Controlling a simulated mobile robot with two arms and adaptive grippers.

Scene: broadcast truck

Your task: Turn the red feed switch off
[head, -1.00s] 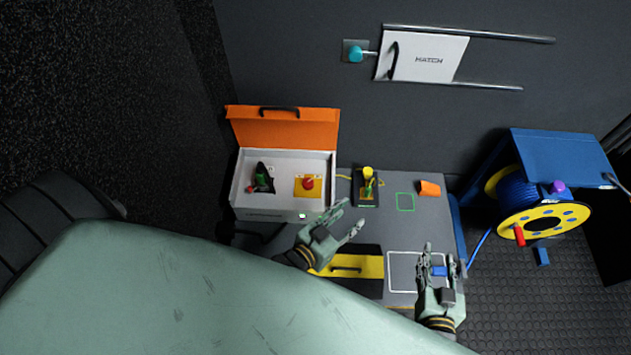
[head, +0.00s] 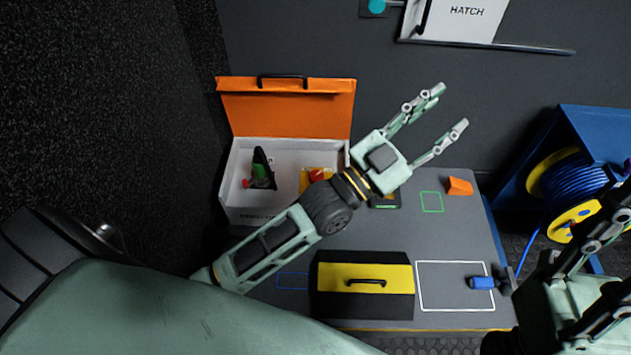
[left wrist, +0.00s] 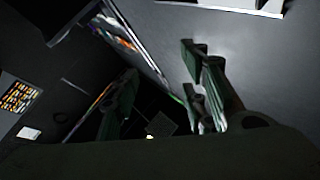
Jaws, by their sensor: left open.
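An open white box (head: 232,200) with a raised orange lid (head: 285,108) stands at the back left of the table. Inside it are a black-and-green lever device (head: 260,172) with a red part and a red knob (head: 317,175) on a yellow plate (head: 306,182); I cannot tell which is the feed switch. My left forearm crosses in front of the box and partly hides the plate. My left gripper (head: 450,108) is open and empty, right of the box and above the table's back. My right gripper (head: 600,240) is at the right edge, partly cut off.
A black and yellow case (head: 365,300) sits at the table's front. A blue object (head: 481,283) lies in a white outline; an orange block (head: 459,186) is near a green outline. A blue cable reel (head: 570,190) stands right. The hatch (head: 465,20) is on the back wall.

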